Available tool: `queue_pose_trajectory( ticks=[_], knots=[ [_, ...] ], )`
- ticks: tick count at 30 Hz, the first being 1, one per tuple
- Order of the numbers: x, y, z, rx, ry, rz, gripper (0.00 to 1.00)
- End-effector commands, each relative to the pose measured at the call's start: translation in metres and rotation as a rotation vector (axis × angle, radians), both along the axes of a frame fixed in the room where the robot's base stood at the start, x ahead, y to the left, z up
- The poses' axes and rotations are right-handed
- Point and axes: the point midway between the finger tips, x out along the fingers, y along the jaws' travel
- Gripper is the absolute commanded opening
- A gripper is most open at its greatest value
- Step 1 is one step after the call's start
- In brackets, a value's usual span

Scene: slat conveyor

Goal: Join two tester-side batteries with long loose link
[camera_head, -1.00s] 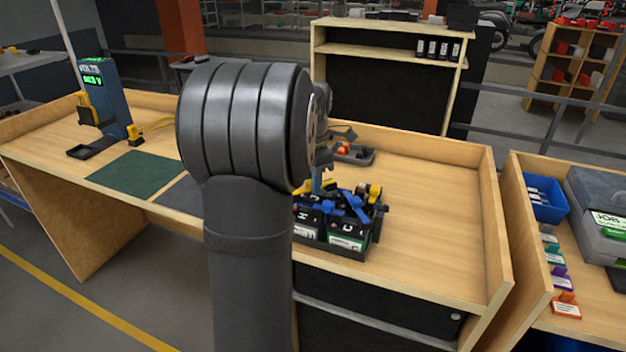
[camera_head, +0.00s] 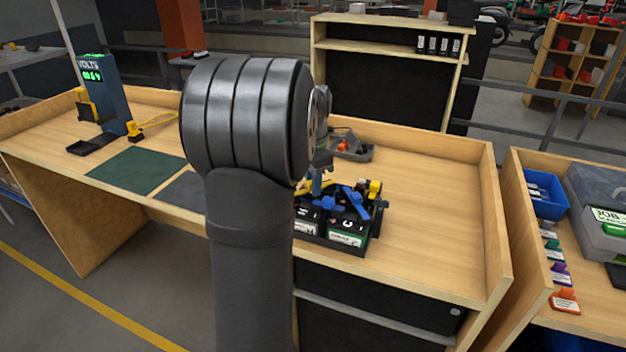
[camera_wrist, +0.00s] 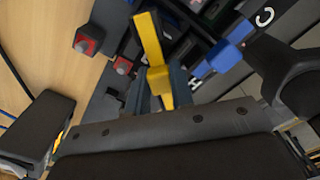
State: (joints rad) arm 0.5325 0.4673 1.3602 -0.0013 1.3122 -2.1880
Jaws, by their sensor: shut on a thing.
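Black batteries stand side by side in a dark tray on the bench; the front ones are one with a white label (camera_head: 308,226) and one with a green label (camera_head: 346,237). Blue pieces (camera_head: 355,204) and a yellow block (camera_head: 375,188) lie on top. My gripper (camera_head: 318,183) is low over the left part of the batteries, partly hidden by my arm. In the wrist view, its grey-blue fingers (camera_wrist: 158,92) are shut around a yellow strip (camera_wrist: 150,40), which looks like a link. Red terminals (camera_wrist: 87,41) show to its left. Whether the strip touches any terminal is unclear.
The tester (camera_head: 107,97) with its lit green display stands at the bench's left, with a yellow clamp (camera_head: 150,125) beside it. A green mat (camera_head: 135,169) lies in front. A small grey tray (camera_head: 350,147) stands behind the batteries. The bench's right side (camera_head: 430,200) is clear.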

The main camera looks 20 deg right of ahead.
Motion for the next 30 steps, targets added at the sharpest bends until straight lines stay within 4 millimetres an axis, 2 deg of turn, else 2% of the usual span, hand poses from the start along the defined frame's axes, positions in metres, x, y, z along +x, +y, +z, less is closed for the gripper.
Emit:
queue_pose_trajectory(
  ticks=[8, 9, 12, 13, 23, 26, 30],
  knots=[
    [0.0, 0.0, -0.007, 0.001, 0.001, 0.0, 0.0],
    [0.0, 0.0, -0.007, 0.001, 0.001, 0.0, 0.25],
    [0.0, 0.0, -0.007, 0.0, 0.001, 0.0, 0.45],
    [0.0, 0.0, -0.007, 0.0, 0.001, 0.0, 0.47],
    [0.0, 0.0, -0.004, 0.0, -0.001, 0.0, 0.47],
    [0.001, 0.0, 0.007, -0.002, -0.003, 0.0, 0.47],
    [0.001, 0.0, 0.035, -0.003, -0.004, 0.0, 0.47]
  ],
)
